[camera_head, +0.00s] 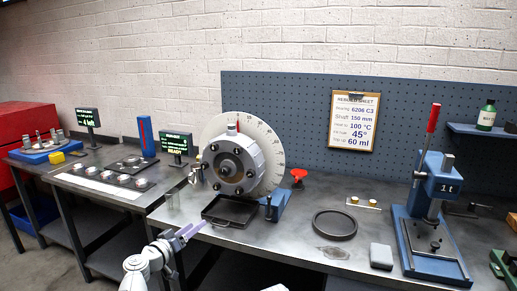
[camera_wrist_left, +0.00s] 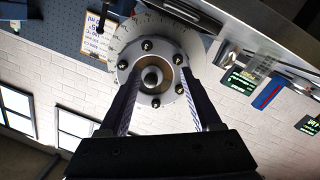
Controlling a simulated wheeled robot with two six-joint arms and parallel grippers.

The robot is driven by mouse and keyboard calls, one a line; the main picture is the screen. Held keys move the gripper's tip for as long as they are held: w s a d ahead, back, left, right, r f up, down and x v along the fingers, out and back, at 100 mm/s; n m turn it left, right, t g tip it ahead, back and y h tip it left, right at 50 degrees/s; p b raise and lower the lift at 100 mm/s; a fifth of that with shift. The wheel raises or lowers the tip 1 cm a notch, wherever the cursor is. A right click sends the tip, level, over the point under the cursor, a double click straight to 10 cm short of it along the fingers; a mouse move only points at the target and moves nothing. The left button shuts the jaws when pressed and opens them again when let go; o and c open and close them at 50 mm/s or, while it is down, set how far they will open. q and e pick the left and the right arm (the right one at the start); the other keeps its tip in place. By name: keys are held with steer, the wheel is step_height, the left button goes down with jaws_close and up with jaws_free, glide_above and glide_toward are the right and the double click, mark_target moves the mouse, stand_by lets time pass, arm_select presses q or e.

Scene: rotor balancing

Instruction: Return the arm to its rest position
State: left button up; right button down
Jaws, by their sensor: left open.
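My left arm (camera_head: 155,258) comes up from the bottom edge in the head view. Its gripper (camera_head: 190,230) is low, in front of the bench's front edge, left of the black tray. In the left wrist view the two fingers of my left gripper (camera_wrist_left: 160,80) stand apart with nothing between them. The rotor hub (camera_head: 231,165) shows beyond the fingertips, and also in the left wrist view (camera_wrist_left: 152,76), rolled over. It is apart from the fingers as far as I can tell. My right gripper is in neither view.
The rotor has a white graduated disc (camera_head: 270,150) behind it and a black tray (camera_head: 231,211) below. A round black dish (camera_head: 335,224), a grey block (camera_head: 381,256) and a blue press (camera_head: 430,215) stand to the right.

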arm_select(q)
steer(key=s+d+f+m+g+p, duration=0.25)
steer(key=s+d+g, duration=0.3)
steer(key=d, duration=0.35)
steer(key=s+d+f+m+g+p, duration=0.2)
steer(key=s+d+f+g+p, duration=0.15)
steer(key=s+d, duration=0.45)
steer(key=s+a+f+g+y+p, duration=0.2)
steer(key=s+g+y, duration=0.4)
steer(key=s, duration=0.8)
steer(key=f+y+p, duration=0.1)
steer(key=y+p, duration=0.1)
steer(key=y, duration=0.1)
steer(key=shift+s+f+g+p, duration=0.15)
steer(key=shift+s+g+p, duration=0.2)
steer(key=shift+s+g, duration=0.05)
